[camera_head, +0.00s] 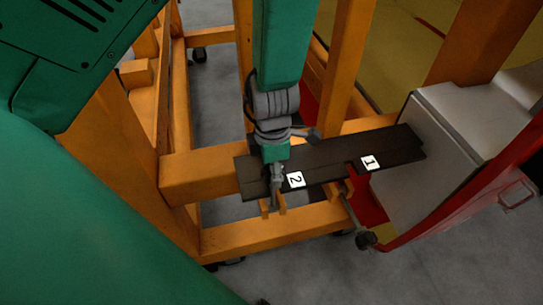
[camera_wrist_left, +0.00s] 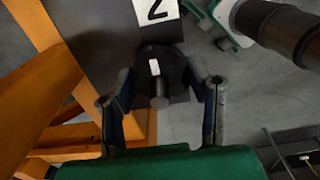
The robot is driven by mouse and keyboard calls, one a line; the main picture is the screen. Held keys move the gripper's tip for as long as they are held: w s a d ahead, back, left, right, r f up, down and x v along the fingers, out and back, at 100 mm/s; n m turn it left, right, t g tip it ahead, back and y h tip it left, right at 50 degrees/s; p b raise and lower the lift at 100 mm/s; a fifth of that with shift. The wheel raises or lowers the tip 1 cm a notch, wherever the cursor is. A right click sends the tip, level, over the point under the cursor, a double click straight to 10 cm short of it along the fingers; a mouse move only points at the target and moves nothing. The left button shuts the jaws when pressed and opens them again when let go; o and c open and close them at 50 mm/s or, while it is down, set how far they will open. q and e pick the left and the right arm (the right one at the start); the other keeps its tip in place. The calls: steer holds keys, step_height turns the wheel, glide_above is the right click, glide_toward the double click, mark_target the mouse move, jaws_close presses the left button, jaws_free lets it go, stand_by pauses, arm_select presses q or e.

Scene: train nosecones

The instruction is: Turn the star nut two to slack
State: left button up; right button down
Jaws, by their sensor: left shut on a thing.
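A dark plate (camera_head: 330,160) lies across the orange wooden frame and carries white labels 1 (camera_head: 370,163) and 2 (camera_head: 295,179). My left gripper (camera_head: 273,200) reaches down at the plate's left end beside label 2. In the left wrist view, the dark star nut two (camera_wrist_left: 158,72) sits below label 2 (camera_wrist_left: 156,10), between the two fingers of my left gripper (camera_wrist_left: 161,88). The fingers are shut on it. In the head view the gripper mostly hides this nut. My right gripper is not in view.
Another dark knob (camera_head: 366,240) sticks out on a rod below label 1. Orange beams (camera_head: 275,232) surround the plate. A grey block (camera_head: 450,150) and a red part (camera_head: 465,195) stand at the right. Grey floor is open in front.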

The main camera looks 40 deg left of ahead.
arm_select(q)
steer(key=shift+w+r, duration=0.1)
steer(key=shift+w, duration=0.2)
steer(key=o, duration=1.1)
steer(key=shift+o, duration=0.2)
steer(key=shift+w+d, duration=0.1)
steer(key=shift+d, duration=0.05)
steer(key=shift+s, duration=0.25)
